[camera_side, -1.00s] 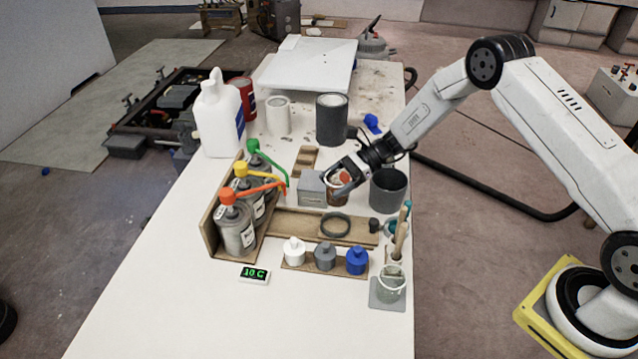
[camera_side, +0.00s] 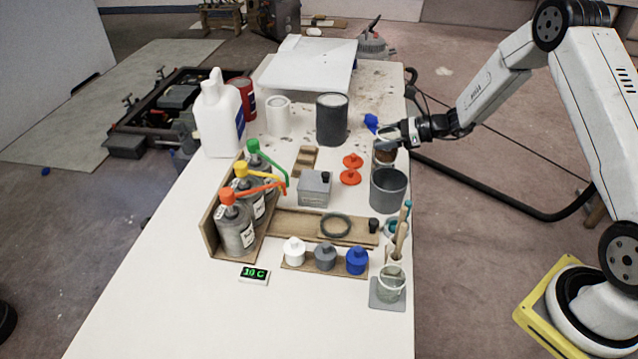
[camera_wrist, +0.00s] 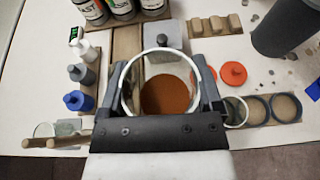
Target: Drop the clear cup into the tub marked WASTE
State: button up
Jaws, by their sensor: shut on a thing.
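My gripper (camera_side: 390,140) is shut on the clear cup (camera_side: 384,155), held upright at the table's right edge. In the wrist view the cup (camera_wrist: 162,92) sits between the fingers, with orange-brown contents at its bottom. A dark grey open tub (camera_side: 388,190) stands just in front of the cup in the side view and partly overlaps its lower part. I cannot read a WASTE mark on it. The tub cannot be made out in the wrist view.
A grey box (camera_side: 314,189) and two red-orange lids (camera_side: 350,177) lie left of the tub. A dark can (camera_side: 332,120) stands behind.

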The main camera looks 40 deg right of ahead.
aim_at(395, 131)
jog(key=shift+m+t+h, duration=0.7)
jog(key=shift+m+h, duration=0.1)
jog(key=shift+m, duration=0.1)
jog(key=d, duration=0.2)
jog(key=s+d+r, duration=0.1)
jog(key=d, duration=0.1)
jog(key=shift+f, duration=2.95)
jog(key=o, duration=1.1)
jog(key=shift+v, duration=3.9)
